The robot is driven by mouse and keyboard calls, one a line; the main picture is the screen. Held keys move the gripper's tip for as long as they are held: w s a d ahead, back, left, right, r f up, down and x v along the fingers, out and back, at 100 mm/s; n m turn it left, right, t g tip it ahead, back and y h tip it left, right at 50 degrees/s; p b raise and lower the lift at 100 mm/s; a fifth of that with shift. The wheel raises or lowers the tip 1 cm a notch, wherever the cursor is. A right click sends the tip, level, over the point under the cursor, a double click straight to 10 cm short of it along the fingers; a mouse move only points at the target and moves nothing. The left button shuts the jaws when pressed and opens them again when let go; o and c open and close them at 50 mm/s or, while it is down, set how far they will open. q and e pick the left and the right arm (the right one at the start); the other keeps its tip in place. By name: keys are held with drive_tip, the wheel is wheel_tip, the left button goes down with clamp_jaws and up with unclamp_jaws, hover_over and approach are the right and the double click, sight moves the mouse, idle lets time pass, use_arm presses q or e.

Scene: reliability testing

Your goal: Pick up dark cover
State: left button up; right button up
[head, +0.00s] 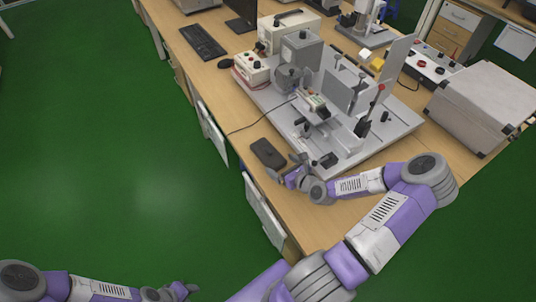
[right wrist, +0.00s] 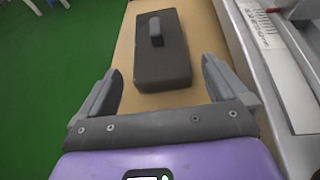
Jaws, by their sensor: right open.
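The dark cover (head: 268,153) is a flat dark rectangular piece lying on the wooden table near its left edge. In the right wrist view the dark cover (right wrist: 163,62) shows a raised knob on top and lies just beyond the fingertips. My right gripper (head: 287,168) is beside the cover at its lower right. In the right wrist view my right gripper (right wrist: 160,82) is open and empty, with its fingers spread wider than the cover. My left gripper (head: 183,290) is low at the bottom left, over the green floor, away from the table. Its jaws are too small to read.
A grey test machine on a metal base plate (head: 392,133) stands right of the cover, close to my right gripper. A keyboard (head: 202,41) and a white control box (head: 251,68) are farther back. A silver case (head: 484,105) stands at the right.

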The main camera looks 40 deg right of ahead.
sight(273, 158)
drive_tip(key=b+x, duration=0.1)
drive_tip(key=x, duration=0.4)
drive_tip(key=shift+w+b, duration=0.35)
drive_tip(key=shift+b, duration=0.05)
drive_tip(key=c, duration=0.9)
